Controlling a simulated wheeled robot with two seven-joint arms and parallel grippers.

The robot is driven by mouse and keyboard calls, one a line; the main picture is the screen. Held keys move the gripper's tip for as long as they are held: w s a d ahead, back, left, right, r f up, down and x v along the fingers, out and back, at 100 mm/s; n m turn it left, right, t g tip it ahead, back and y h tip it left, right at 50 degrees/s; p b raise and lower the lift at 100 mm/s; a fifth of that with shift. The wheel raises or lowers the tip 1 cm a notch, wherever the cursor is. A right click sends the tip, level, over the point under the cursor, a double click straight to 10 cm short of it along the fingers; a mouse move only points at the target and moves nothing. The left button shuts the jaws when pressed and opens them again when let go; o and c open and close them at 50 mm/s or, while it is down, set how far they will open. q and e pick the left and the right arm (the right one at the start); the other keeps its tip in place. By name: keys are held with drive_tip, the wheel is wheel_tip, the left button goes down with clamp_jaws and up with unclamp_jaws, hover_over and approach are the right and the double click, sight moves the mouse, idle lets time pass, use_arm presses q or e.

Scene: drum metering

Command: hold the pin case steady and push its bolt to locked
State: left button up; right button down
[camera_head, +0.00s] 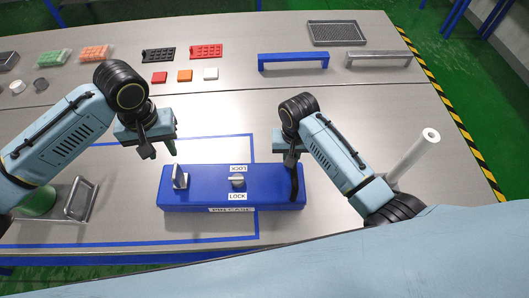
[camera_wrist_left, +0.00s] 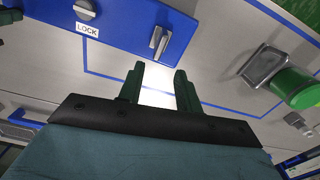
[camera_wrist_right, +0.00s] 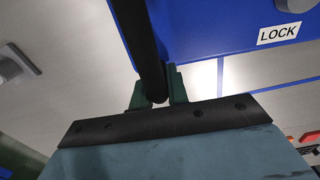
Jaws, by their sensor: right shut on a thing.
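The blue pin case (camera_head: 210,198) lies on the table near its front edge. Its top has a metal bolt knob (camera_head: 236,180) between two labels, one reading LOCK, an upright metal plate (camera_head: 180,177) near the left end and a black handle (camera_head: 295,184) at the right end. My right gripper (camera_wrist_right: 157,98) is shut on the black handle. My left gripper (camera_wrist_left: 160,75) is open and empty, above the table behind and left of the case. The case also shows in the left wrist view (camera_wrist_left: 125,18), with the knob (camera_wrist_left: 84,9).
A metal stand (camera_head: 80,200) and a green cylinder (camera_head: 38,202) are at the left front. A white post (camera_head: 412,160) rises at the right. Red, orange and white blocks (camera_head: 184,76), trays and a blue bar (camera_head: 293,60) lie at the back. Bare table surrounds the case.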

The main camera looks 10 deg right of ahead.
sight(174, 170)
use_arm(q)
drive_tip(key=shift+f+m, duration=0.6)
drive_tip(key=shift+m, duration=0.2)
drive_tip(key=shift+f, duration=0.3)
wheel_tip(174, 170, down, 11)
drive_tip(key=shift+f, duration=0.15)
clamp_jaws()
